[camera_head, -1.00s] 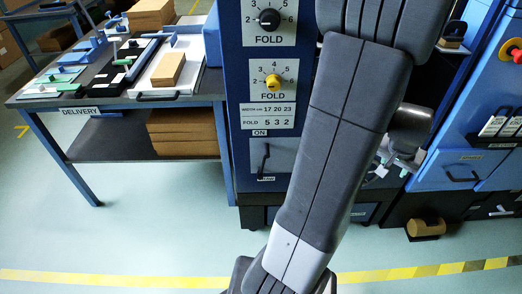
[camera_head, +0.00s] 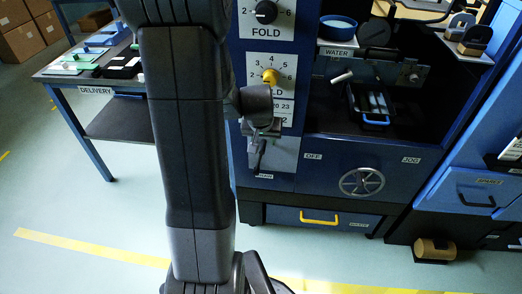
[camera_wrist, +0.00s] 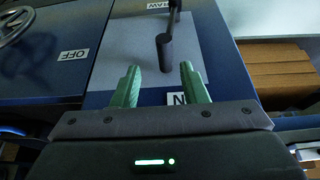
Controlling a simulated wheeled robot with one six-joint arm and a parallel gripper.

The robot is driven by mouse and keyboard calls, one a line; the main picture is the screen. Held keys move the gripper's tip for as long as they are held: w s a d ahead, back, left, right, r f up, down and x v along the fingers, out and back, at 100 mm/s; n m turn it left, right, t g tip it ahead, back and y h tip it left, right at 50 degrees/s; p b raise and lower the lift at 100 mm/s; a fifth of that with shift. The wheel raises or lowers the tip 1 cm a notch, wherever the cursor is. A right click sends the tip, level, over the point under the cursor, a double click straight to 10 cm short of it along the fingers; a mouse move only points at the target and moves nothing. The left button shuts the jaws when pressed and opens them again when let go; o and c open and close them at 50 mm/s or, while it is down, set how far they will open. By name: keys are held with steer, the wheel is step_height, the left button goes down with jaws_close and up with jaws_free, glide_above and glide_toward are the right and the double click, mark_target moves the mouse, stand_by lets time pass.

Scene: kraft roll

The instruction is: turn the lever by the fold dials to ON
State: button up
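The dark lever (camera_head: 256,158) is on a grey plate (camera_head: 284,157) below the fold dials in the head view. It also shows in the wrist view (camera_wrist: 165,52), where the picture is turned over. My gripper (camera_head: 262,131) is in front of the plate's upper part. In the wrist view my gripper (camera_wrist: 159,72) is open, with green fingers apart and the lever's thick end showing between their tips. I cannot tell whether they touch it. The ON label (camera_wrist: 180,98) is partly hidden by a finger. The yellow fold dial (camera_head: 270,77) is just above my gripper.
The black fold dial (camera_head: 266,12) is higher on the panel. A handwheel (camera_head: 361,182) and an OFF label (camera_head: 313,156) are to the right. A drawer with a yellow handle (camera_head: 318,217) is below. The delivery table (camera_head: 75,76) stands at left.

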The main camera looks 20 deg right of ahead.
mark_target(263, 146)
steer(key=x, duration=0.2)
steer(key=b+x, duration=0.1)
steer(key=x, duration=0.5)
steer(key=shift+w+a+f+b, duration=0.25)
steer(key=shift+a+b, duration=0.05)
jaws_close()
